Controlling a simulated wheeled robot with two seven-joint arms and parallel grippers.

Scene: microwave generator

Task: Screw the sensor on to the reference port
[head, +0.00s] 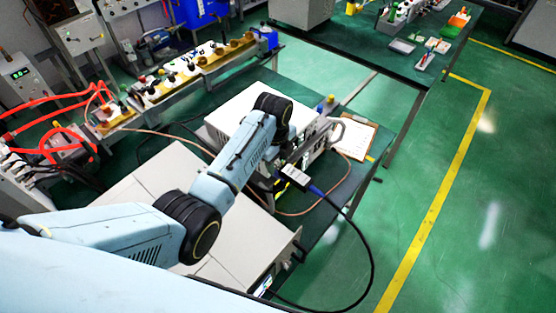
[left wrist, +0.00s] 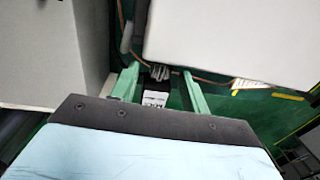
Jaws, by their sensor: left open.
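The sensor (head: 295,174) is a small block with a white label and dark ends, on a black cable near the front of the equipment in the head view. In the left wrist view the sensor (left wrist: 156,97) shows between the two green fingers of my left gripper (left wrist: 161,76), with a ribbed metal end beyond it. The fingers stand apart, with visible gaps on both sides of the sensor. In the head view my left arm hides much of the gripper. I cannot make out the reference port in either view. My right gripper is out of view.
A white-topped instrument (head: 243,105) stands behind my left arm, and a larger pale cabinet (head: 235,225) stands nearer. A clipboard (head: 357,138) lies on the green bench right of the instrument. The sensor's black cable (head: 371,245) loops past the bench edge. Green floor is clear at right.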

